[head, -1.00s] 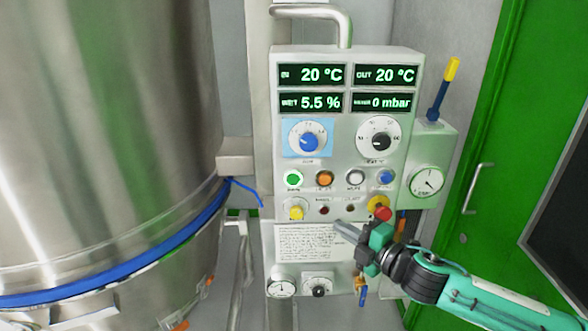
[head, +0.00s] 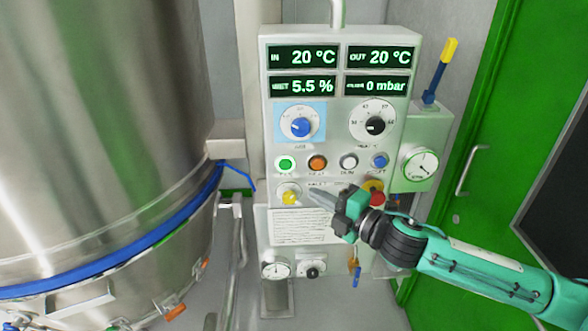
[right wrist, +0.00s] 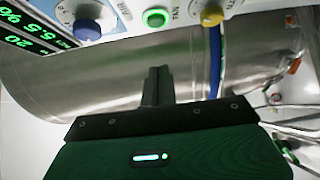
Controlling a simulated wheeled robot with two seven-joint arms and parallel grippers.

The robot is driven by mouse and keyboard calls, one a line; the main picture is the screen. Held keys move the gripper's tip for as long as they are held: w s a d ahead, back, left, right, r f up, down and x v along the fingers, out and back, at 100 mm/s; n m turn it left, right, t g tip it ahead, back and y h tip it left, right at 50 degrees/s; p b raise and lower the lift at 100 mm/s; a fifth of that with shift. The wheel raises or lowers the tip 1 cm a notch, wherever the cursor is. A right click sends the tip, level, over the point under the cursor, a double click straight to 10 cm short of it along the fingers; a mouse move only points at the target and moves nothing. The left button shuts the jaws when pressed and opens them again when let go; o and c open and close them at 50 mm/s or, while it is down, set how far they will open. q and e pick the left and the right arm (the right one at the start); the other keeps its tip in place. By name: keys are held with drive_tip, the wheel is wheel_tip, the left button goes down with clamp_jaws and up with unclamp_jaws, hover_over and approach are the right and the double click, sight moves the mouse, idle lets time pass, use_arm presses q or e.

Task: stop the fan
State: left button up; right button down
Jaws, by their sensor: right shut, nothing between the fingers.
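The fan button (head: 286,163) is a round green button at the left of the button row on the control panel in the head view. It also shows in the right wrist view (right wrist: 155,18), looking bright green with a label reading FAN beside it. My right gripper (head: 312,191) is shut and empty. Its tips are below and right of the fan button, just right of the yellow knob (head: 290,196), and appear apart from the button. In the right wrist view the closed fingers (right wrist: 158,72) point toward the panel edge. My left gripper is not in view.
Orange (head: 318,162), white (head: 349,161) and blue (head: 380,160) buttons continue the row. A blue dial (head: 300,127) and a black dial (head: 375,125) sit above. A red emergency-stop button (head: 377,198) is close to my right gripper. A large steel vessel (head: 95,140) stands left.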

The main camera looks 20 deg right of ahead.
sight(281, 166)
drive_tip(key=shift+w+a+p, duration=0.4)
drive_tip(key=shift+w+p, duration=0.4)
drive_tip(key=shift+w, duration=0.95)
drive_tip(key=shift+w+a+p, duration=0.45)
drive_tip(key=shift+w+p, duration=0.4)
drive_tip(key=shift+w, duration=0.85)
drive_tip(key=shift+w+a+p, duration=0.4)
drive_tip(key=shift+w+p, duration=0.4)
drive_tip(key=shift+w, duration=0.95)
